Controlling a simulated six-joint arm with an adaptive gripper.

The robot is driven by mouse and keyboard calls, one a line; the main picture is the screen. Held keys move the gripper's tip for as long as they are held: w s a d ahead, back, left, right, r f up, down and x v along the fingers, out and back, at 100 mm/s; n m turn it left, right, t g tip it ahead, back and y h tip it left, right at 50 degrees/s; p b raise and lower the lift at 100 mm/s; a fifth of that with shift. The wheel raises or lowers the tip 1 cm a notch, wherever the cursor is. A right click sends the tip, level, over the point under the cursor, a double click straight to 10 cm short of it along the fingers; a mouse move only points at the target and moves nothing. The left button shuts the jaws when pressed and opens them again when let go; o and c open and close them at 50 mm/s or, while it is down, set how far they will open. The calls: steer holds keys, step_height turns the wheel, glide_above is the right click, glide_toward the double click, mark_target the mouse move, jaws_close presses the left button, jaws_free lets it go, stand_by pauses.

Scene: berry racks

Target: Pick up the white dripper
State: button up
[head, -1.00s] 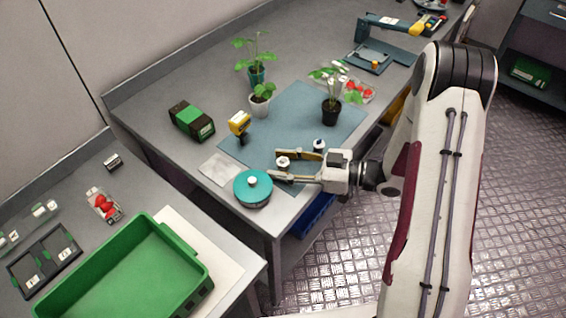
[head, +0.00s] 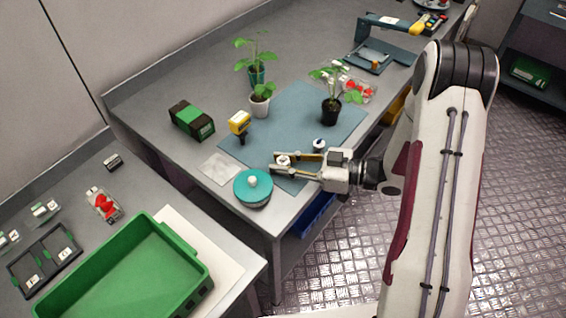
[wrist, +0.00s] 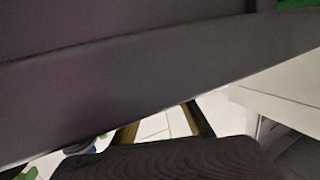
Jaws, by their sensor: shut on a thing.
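A small white dripper (head: 283,160) is between the fingertips of my gripper (head: 277,161) in the head view, above the front part of the blue-grey mat (head: 335,121). My gripper's jaws are shut on it, one finger on each side. I cannot tell whether the dripper touches the mat. A second small white piece with a dark base (head: 319,145) stands just beyond the far finger. In the wrist view, large dark surfaces fill most of the picture, and the dripper cannot be made out.
A teal round container (head: 252,190) stands close beside the near finger. A yellow device (head: 239,123), potted plants (head: 260,101) and a green-black box (head: 191,120) are farther back. A green crate (head: 187,292) is on the left bench. A gap separates the benches.

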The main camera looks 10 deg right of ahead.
mark_target(283, 160)
steer(key=shift+r, duration=4.9)
